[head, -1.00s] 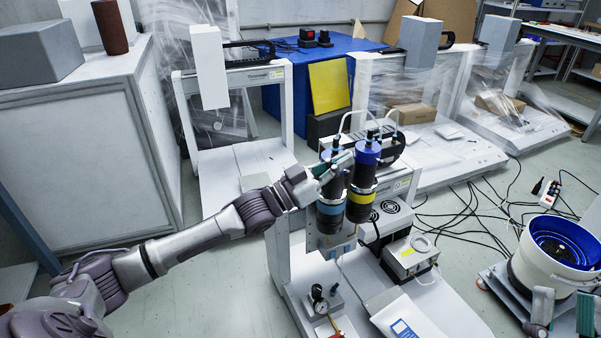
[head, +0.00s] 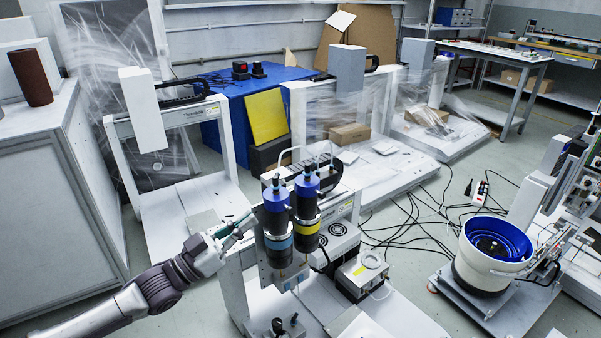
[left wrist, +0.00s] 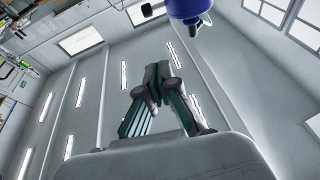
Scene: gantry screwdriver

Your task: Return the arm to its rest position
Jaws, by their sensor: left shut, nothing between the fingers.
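My left gripper (head: 238,228) is shut and empty. It is just left of the gantry screwdriver's two blue-topped cylinders (head: 291,222), one with a blue band and one with a yellow band. A narrow gap seems to lie between fingertips and cylinders, but the depth is hard to judge. In the left wrist view the closed fingers (left wrist: 158,76) meet at their tips, with the ceiling behind them. A blue cylinder end (left wrist: 187,12) shows above and to the right of them. My right gripper is not in view.
A white feeder with a blue bowl (head: 496,240) stands at the right. Black cables (head: 405,225) lie on the floor between it and the gantry. A grey-white cabinet (head: 60,200) stands at the left. More gantry stations (head: 185,200) stand behind.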

